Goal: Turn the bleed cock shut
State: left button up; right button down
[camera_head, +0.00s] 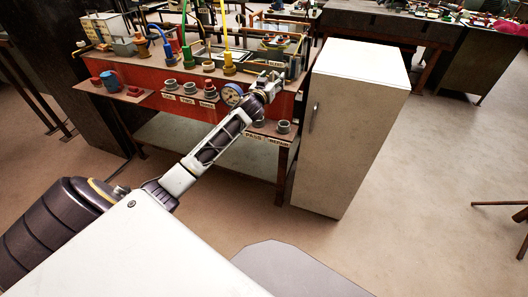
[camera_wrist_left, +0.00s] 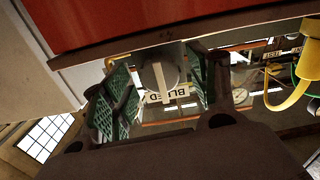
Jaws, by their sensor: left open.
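The bleed cock (camera_wrist_left: 165,75) is a round grey knob with a pale raised bar across its face, in the upper middle of the left wrist view. A label reading BLEED (camera_wrist_left: 168,97) shows upside down beside it. My left gripper (camera_head: 270,84) is at the right end of the red bench in the head view. Its green-padded fingers are open, one on each side of the knob in the wrist view. I cannot tell whether they touch it. In the head view the gripper hides the cock. My right gripper is not in view.
A tall white cabinet (camera_head: 345,135) stands close to the right of the gripper. A yellow hose (camera_wrist_left: 292,92) shows at right in the wrist view. Floor at right is mostly clear.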

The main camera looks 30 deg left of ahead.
pick_arm(q)
jog(key=shift+v, duration=6.2)
jog(key=s+d+f+g, duration=0.3)
jog(key=s+d+f, duration=0.1)
jog(key=f, duration=0.3)
jog(key=s+d+f+m+g, duration=0.1)
jog(key=s+d+f+g, duration=0.2)
jog(key=s+f, duration=0.3)
jog(key=shift+d+f+h+p, duration=0.4)
jog(key=shift+d+f, duration=0.35)
jog(key=shift+f, duration=0.45)
jog(key=shift+m, duration=0.4)
